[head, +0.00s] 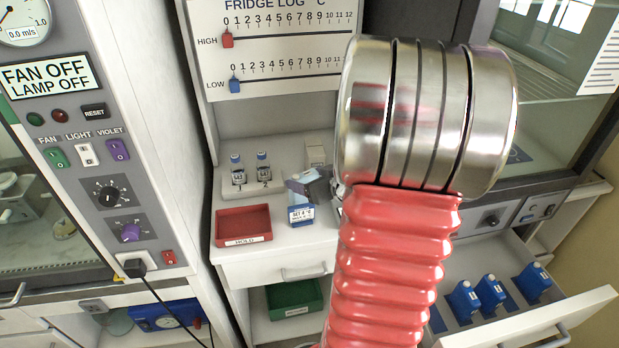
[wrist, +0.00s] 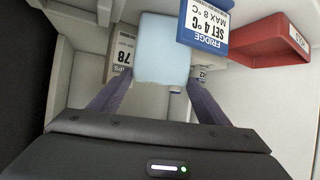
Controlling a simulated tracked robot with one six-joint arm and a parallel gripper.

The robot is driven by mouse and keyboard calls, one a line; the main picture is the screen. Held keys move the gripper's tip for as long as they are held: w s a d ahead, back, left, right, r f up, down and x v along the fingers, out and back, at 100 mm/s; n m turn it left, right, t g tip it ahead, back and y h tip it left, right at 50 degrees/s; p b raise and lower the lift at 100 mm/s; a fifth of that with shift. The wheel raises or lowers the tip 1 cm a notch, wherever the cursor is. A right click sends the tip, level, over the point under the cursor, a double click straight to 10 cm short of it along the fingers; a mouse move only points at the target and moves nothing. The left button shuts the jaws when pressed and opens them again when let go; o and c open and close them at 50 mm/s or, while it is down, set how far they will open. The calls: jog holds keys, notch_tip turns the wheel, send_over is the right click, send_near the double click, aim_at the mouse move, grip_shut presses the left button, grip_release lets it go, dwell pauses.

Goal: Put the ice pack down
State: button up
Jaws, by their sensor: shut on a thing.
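The ice pack is a pale blue block (wrist: 163,48) in the wrist view. It sits between the two fingers of my gripper (wrist: 160,86), which is shut on it. In the head view my gripper (head: 318,188) is a small dark shape over the counter, with the pale blue pack (head: 295,190) at its left. A blue and white sign reading FRIDGE SET 4 °C (head: 301,215) stands just below the pack in the head view; it also shows in the wrist view (wrist: 207,24). I cannot tell whether the pack touches the counter.
A red HOLD tray (head: 243,222) stands left of the sign. Two blue-capped vials (head: 250,168) stand behind in a white rack, near a pale box (head: 315,152). A green tray (head: 294,299) lies below. An open drawer (head: 520,310) at right holds several blue items. My arm hides the middle.

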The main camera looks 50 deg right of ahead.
dwell(0.3)
jog(key=o, duration=1.7)
jog(key=shift+v, duration=0.8)
jog(key=v, duration=1)
jog(key=shift+s, duration=0.2)
jog(key=shift+r, duration=0.1)
